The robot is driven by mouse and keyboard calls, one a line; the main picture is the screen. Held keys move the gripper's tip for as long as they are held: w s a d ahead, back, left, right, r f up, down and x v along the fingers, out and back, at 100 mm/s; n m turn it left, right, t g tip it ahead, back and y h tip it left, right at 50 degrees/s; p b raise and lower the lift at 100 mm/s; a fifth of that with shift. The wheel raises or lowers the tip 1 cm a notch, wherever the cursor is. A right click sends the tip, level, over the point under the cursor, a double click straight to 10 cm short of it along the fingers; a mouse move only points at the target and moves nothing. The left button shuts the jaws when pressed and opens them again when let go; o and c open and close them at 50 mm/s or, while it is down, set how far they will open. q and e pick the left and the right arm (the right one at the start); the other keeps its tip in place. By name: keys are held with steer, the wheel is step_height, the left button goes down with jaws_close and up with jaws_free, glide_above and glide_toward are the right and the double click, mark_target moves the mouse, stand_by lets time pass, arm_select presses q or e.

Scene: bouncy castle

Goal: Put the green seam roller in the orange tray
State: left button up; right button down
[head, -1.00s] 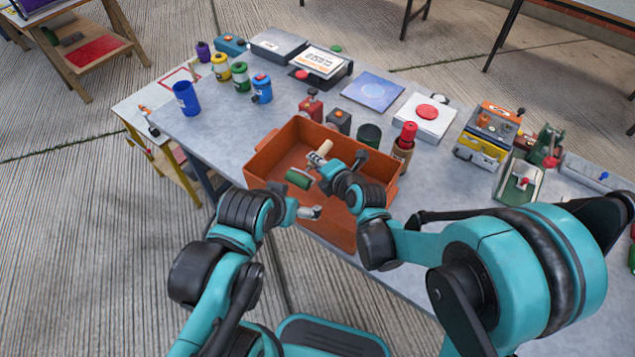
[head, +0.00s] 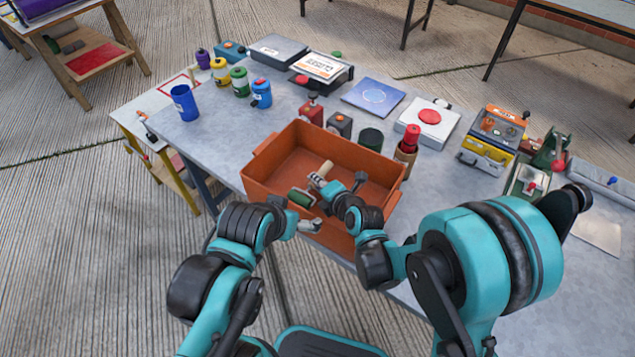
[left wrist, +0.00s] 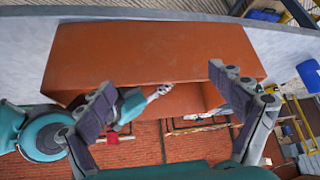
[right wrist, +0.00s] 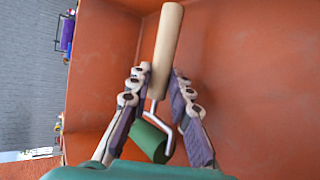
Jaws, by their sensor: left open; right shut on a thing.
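The green seam roller (head: 300,198) has a green cylinder, a metal wire frame and a pale wooden handle. My right gripper (head: 318,184) is shut on it near where the handle meets the frame; this shows in the right wrist view (right wrist: 158,82). The roller is inside the outline of the orange tray (head: 270,160), with orange walls around it; whether it touches the floor I cannot tell. My left gripper (head: 311,226) is open and empty at the tray's near wall. In the left wrist view its spread fingers (left wrist: 160,80) face the tray's outside (left wrist: 150,55).
Red, grey and dark green containers and a brown holder with a red-topped item (head: 408,145) stand close behind the tray. A blue cup (head: 185,102) and several coloured bottles are at the left. Bare tabletop (head: 215,140) lies left of the tray.

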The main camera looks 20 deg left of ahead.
steer(key=shift+f, duration=0.25)
steer(key=c, duration=1.4)
jaws_free()
